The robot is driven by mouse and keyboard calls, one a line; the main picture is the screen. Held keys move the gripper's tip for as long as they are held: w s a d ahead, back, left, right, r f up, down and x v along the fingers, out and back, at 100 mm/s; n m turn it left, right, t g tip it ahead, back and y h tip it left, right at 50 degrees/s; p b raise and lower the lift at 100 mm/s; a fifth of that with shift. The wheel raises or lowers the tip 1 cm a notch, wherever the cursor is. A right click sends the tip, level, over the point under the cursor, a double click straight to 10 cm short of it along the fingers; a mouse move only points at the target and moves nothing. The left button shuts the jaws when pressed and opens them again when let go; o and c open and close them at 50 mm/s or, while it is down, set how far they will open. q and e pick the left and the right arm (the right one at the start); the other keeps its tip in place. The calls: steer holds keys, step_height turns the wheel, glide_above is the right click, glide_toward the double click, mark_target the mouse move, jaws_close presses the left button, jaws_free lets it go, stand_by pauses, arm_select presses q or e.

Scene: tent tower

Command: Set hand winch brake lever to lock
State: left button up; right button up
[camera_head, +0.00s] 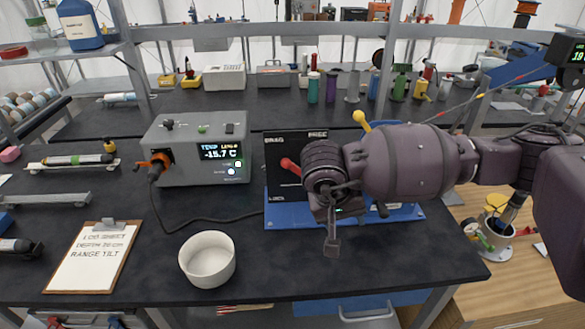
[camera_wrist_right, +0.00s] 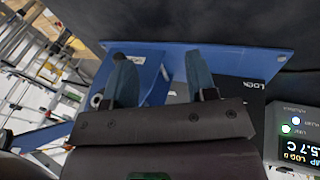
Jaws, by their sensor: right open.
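The hand winch stands on the dark bench, with a blue base (camera_head: 285,217) and a black panel (camera_head: 280,150) marked DRAG, FREE and LOCK. The brake lever's red knob (camera_head: 290,166) shows at the panel, left of my right wrist; the rest of the lever is hidden. A yellow-knobbed crank (camera_head: 362,120) rises behind my arm. My right gripper (camera_head: 332,245) is pointed down over the front of the winch, hiding much of it. In the right wrist view the two fingers (camera_wrist_right: 157,60) are apart and empty above the blue base (camera_wrist_right: 235,60), with the LOCK label right of them.
A grey temperature box (camera_head: 190,172) reading -15.7 C stands left of the winch, its cable lying on the bench. A white bowl (camera_head: 207,260) and a clipboard (camera_head: 92,258) are nearer the front edge. Bench right of the bowl is clear.

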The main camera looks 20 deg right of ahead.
mark_target(287, 166)
steer(key=s+a+f+g+y+p, duration=0.1)
steer(key=s+a+f+g+y, duration=0.25)
steer(key=s+a, duration=0.3)
steer(key=s+a+f+g+y, duration=0.2)
steer(key=s+a+f+y, duration=0.15)
steer(key=s+a, duration=0.3)
steer(key=a+r+m+y+p, duration=0.1)
steer(key=a+r+m+y, duration=0.85)
steer(key=y, duration=0.45)
steer(key=w+d+r+m+t+y+p, duration=0.1)
steer(key=w+d+r+m+t, duration=0.25)
steer(key=w+m+t, duration=0.45)
steer(key=w+d+r+m+t+y, duration=0.1)
steer(key=w+d+r+m+t, duration=0.3)
steer(key=m+t, duration=0.85)
steer(key=w+d+f+m+t+h, duration=0.1)
steer(key=w+d+f+m+h, duration=0.35)
steer(key=m+h, duration=0.5)
steer(key=w+d+f+m+t+h, duration=0.1)
steer(key=w+d+f+m+h, duration=0.45)
steer(key=m, duration=0.75)
steer(key=shift+h, duration=0.6)
steer(key=w, duration=0.6)
steer(key=w+a+r, duration=0.1)
steer(key=w, duration=0.2)
steer(key=shift+w, duration=0.2)
